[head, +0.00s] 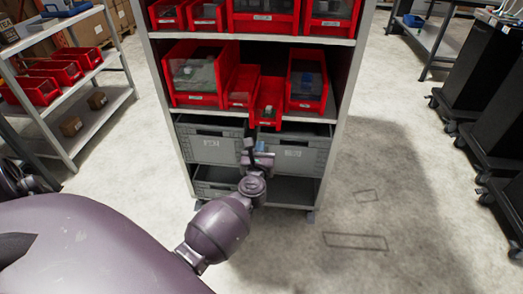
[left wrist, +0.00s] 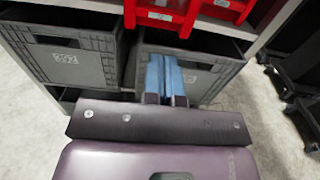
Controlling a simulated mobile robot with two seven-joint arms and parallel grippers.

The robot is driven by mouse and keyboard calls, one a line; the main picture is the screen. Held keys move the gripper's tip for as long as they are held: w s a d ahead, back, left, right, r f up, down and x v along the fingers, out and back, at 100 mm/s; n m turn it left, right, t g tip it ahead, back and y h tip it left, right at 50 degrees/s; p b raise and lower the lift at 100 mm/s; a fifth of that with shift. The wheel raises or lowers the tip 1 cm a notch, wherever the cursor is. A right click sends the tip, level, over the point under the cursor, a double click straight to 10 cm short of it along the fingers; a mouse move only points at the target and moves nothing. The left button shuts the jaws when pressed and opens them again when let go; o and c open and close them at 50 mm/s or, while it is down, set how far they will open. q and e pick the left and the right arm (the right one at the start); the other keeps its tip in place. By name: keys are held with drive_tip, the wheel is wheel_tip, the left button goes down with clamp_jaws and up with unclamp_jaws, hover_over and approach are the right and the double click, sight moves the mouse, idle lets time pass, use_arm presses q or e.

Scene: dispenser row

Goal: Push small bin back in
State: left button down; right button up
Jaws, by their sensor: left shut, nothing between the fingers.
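A small red bin (head: 268,103) stands on the middle shelf of the rack and sticks out past the shelf's front edge, farther forward than its neighbours. In the left wrist view, the front of a red bin (left wrist: 160,14) shows at the top, cut off by the frame. My left gripper (head: 254,150) is below the protruding bin, in front of the grey crates. Its blue fingers (left wrist: 166,72) are together with nothing between them. I cannot tell whether they touch anything. My right gripper is not in view.
Another small red bin (head: 241,86) and larger red bins (head: 198,75) (head: 306,82) share the shelf. Grey crates (head: 210,142) (head: 297,150) sit below. A side shelf (head: 95,115) stands left and black carts (head: 485,85) stand right. The floor right of the rack is clear.

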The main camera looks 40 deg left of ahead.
sight(265, 123)
use_arm(q)
drive_tip(key=b+x, duration=0.1)
drive_tip(key=x, duration=0.6)
drive_tip(key=shift+w+a+f, duration=0.1)
drive_tip(key=shift+w+f, duration=0.05)
drive_tip(key=shift+w, duration=0.05)
drive_tip(key=shift+w+a+r+b, duration=0.2)
drive_tip(key=shift+w+a+b, duration=0.15)
drive_tip(key=shift+w, duration=0.2)
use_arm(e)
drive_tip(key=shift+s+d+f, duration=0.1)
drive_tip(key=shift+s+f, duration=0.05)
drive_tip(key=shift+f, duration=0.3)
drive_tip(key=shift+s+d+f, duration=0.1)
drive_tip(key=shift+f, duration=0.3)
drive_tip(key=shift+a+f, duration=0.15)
